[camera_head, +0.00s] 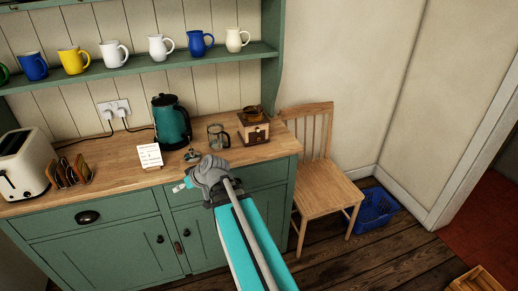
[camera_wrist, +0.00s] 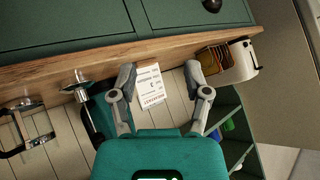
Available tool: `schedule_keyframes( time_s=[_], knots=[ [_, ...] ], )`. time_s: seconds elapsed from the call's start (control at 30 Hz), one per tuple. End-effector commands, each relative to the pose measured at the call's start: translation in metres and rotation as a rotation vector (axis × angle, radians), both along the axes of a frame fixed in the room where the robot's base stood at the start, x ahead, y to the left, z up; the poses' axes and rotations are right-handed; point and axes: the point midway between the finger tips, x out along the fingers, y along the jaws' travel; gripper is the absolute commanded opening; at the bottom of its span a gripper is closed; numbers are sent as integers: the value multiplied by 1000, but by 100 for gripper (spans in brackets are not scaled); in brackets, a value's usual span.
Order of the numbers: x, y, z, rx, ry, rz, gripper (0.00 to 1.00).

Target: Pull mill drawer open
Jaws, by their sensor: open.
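The mill (camera_head: 254,130), a wooden box with a dark metal top, stands at the right end of the wooden counter. Its drawer (camera_head: 256,138) is in the front face, with a small knob, and looks closed. My gripper (camera_head: 207,172) is over the counter's front edge, left of the mill and nearer to me, apart from it. In the wrist view, my gripper (camera_wrist: 160,75) has its two fingers spread with nothing held. The mill is outside the wrist view.
A glass press (camera_head: 218,137), teal kettle (camera_head: 171,120), small metal item (camera_head: 192,155) and white card (camera_head: 149,155) are on the counter. A toast rack (camera_head: 69,172) and toaster (camera_head: 27,165) stand left. A wooden chair (camera_head: 325,192) stands right of the counter.

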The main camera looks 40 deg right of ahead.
Motion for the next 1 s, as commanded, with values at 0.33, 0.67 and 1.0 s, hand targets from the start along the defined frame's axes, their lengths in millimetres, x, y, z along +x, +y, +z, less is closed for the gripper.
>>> schedule_keyframes(
  time_s=[0.33, 0.67, 1.0],
  knots=[
    [20, -119, -13, 3, -372, -207, 62],
    [-5, -255, -21, -84, -645, -502, 62],
    [-52, -351, -29, -177, -766, -749, 62]
  ],
)
